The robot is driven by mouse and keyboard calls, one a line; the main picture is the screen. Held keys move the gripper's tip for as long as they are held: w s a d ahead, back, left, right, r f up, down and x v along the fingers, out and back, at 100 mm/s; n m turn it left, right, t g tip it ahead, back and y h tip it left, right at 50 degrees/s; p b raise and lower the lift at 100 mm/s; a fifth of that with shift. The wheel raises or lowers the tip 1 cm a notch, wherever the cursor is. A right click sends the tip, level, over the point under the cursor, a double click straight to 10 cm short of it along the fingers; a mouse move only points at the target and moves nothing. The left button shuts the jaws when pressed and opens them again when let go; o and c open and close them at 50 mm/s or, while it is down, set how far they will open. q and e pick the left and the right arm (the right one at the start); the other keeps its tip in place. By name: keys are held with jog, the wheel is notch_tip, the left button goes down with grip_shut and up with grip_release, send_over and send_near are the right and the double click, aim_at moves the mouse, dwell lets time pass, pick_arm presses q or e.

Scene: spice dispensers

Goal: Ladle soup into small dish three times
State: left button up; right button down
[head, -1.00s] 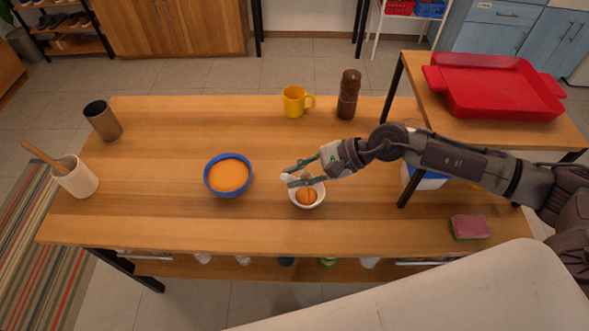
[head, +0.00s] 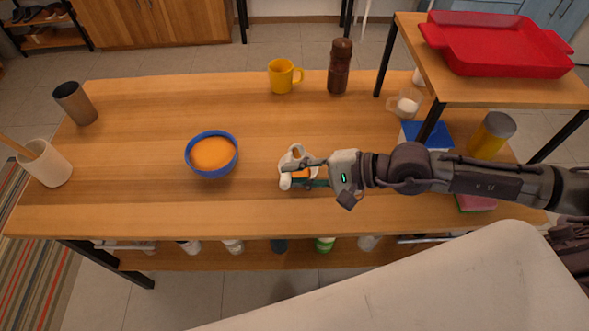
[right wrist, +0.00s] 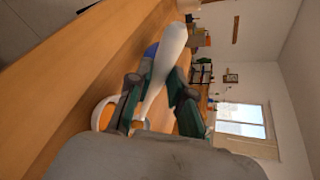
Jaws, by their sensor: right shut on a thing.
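The blue bowl (head: 189,166) of orange soup (head: 213,153) stands left of the small white dish (head: 284,161) on the table. The dish has orange soup in it and is partly hidden by my right gripper (head: 290,175). That gripper is over the dish's near side, its fingers pointing left. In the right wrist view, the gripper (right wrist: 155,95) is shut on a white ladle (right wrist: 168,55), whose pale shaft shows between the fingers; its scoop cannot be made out. The dish (right wrist: 97,112) and part of the blue bowl (right wrist: 151,49) show there too. My left gripper is out of view.
A yellow mug (head: 281,77) and brown bottle (head: 340,68) stand at the back. A brown cup (head: 76,104) and utensil pot (head: 48,168) are at the left. A raised shelf with a red tray (head: 495,50) is at right. The table's front left is clear.

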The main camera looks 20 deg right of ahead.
jog(key=s+f+n+t+y+b, duration=0.2)
jog(key=s+f+n+b, duration=0.1)
jog(key=f+b, duration=0.2)
jog(key=shift+f+t+b, duration=0.25)
jog(key=shift+t+b, duration=0.15)
jog(key=shift+b, duration=1)
jog(key=shift+s+d, duration=0.1)
jog(key=shift+s, duration=0.05)
